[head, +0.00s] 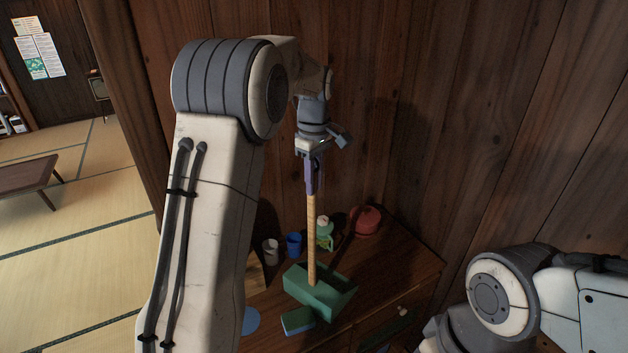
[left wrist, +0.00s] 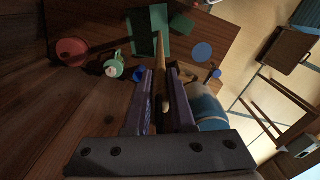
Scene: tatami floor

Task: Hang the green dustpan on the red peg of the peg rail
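The green dustpan (head: 325,297) has a long, pale wooden handle standing nearly upright. Its pan is low, over the wooden cabinet top; I cannot tell whether it touches the wood. My left gripper (head: 313,180) points down with its purple fingers around the upper end of the handle, shut on it. The peg rail and red peg are not in view. My right gripper is out of view; only part of the right arm shows.
The cabinet top (head: 395,262) also holds a red lidded pot (head: 365,220), a green-and-white teapot (head: 325,234), a blue cup (head: 293,245), a grey cup (head: 270,251), a blue-green block (head: 298,320) and a blue disc (head: 251,320). Wooden walls stand close behind.

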